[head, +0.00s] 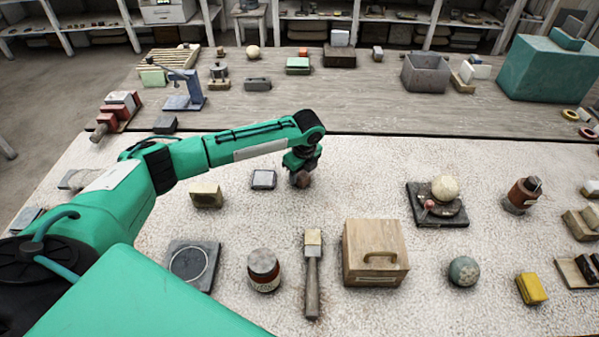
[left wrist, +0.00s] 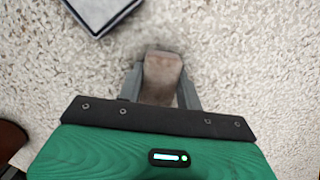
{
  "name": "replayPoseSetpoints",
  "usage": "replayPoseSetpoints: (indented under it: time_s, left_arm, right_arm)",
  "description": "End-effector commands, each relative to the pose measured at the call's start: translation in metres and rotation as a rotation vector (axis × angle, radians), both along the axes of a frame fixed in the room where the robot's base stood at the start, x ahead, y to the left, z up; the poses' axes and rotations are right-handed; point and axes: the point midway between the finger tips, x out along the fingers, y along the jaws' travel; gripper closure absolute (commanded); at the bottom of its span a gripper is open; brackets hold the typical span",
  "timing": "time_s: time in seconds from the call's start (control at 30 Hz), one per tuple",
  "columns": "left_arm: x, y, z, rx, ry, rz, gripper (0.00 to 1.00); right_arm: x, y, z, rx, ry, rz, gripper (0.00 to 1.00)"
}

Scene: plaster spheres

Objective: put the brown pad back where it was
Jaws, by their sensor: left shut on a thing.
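In the head view the pad is a small dark brown shape (head: 303,181) at the fingertips. It is close to the table top; I cannot tell whether it touches. My right gripper is not in view.
A yellowish block (head: 206,195) lies left of the tile. A dark stand with a pale ball (head: 445,189) is to the right. The table between gripper and stand is clear.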

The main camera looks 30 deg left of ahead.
Motion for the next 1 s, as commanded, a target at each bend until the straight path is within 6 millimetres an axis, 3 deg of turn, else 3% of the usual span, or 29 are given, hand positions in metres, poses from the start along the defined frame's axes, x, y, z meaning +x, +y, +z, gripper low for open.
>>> replayPoseSetpoints:
  time_s: [0.3, 0.33, 0.43, 0.47, 0.77, 0.87, 1.0]
  left_arm:
    - [0.000, 0.000, -0.007, -0.001, 0.000, 0.000, 0.89]
    - [0.000, 0.000, -0.007, -0.001, -0.001, 0.000, 0.61]
    - [0.000, 0.000, -0.006, -0.001, 0.000, 0.000, 0.41]
    - [0.000, 0.000, -0.006, -0.001, 0.000, 0.000, 0.39]
    - [0.000, 0.000, -0.005, 0.000, 0.000, 0.000, 0.39]
    - [0.000, -0.001, 0.003, -0.001, -0.002, 0.000, 0.39]
    - [-0.001, -0.005, 0.027, -0.002, -0.003, -0.001, 0.39]
  right_arm:
    - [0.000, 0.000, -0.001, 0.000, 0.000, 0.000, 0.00]
    - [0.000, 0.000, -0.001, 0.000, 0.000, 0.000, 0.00]
    - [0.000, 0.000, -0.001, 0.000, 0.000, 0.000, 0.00]
    - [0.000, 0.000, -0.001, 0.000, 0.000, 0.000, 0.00]
    - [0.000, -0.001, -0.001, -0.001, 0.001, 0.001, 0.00]
    - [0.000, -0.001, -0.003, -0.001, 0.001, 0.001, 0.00]
    - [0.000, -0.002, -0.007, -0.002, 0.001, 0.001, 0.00]
